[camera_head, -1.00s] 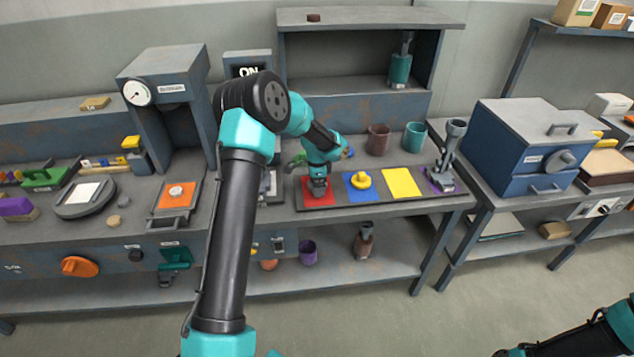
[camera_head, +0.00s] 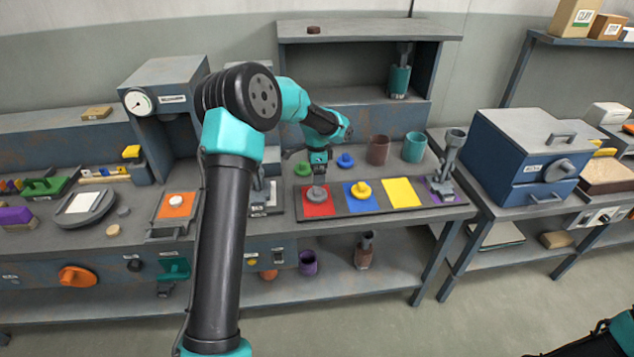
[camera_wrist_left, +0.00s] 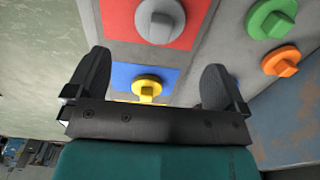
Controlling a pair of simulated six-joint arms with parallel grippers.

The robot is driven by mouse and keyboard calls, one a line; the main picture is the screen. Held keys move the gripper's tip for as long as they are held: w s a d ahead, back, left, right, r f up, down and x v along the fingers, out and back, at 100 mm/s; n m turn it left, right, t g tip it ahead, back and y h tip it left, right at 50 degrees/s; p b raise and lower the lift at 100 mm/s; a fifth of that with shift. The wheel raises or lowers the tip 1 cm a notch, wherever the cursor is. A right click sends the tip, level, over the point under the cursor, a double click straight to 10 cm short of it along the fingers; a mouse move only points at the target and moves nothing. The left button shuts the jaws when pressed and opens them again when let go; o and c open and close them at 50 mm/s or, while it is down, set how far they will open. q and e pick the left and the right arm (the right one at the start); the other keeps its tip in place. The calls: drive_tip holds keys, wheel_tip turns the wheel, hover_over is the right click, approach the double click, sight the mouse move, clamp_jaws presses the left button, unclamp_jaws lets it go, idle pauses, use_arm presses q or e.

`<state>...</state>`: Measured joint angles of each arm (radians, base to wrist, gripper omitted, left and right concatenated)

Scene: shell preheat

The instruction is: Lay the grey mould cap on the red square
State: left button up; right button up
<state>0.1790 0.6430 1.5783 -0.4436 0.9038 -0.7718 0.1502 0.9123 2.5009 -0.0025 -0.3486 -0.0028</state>
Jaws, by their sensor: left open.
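The grey mould cap (camera_head: 317,193) lies on the red square (camera_head: 318,209) at the left end of the dark mat. It also shows in the left wrist view (camera_wrist_left: 160,20), knob up, on the red square (camera_wrist_left: 118,20). My left gripper (camera_head: 318,172) is above the cap and apart from it in the head view. In the left wrist view its two fingers (camera_wrist_left: 150,85) are spread with nothing between them. My right gripper is not in view; only a bit of the right arm shows at the lower right corner of the head view.
A yellow cap (camera_head: 361,189) lies on the blue square (camera_head: 355,203), beside an empty yellow square (camera_head: 402,192). A blue cap (camera_head: 345,160), a green cap (camera_wrist_left: 274,18) and an orange cap (camera_wrist_left: 281,61) lie behind. A metal tool stand (camera_head: 446,170) is at the mat's right end.

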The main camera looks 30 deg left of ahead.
use_arm(q)
drive_tip(key=shift+r, duration=1.3)
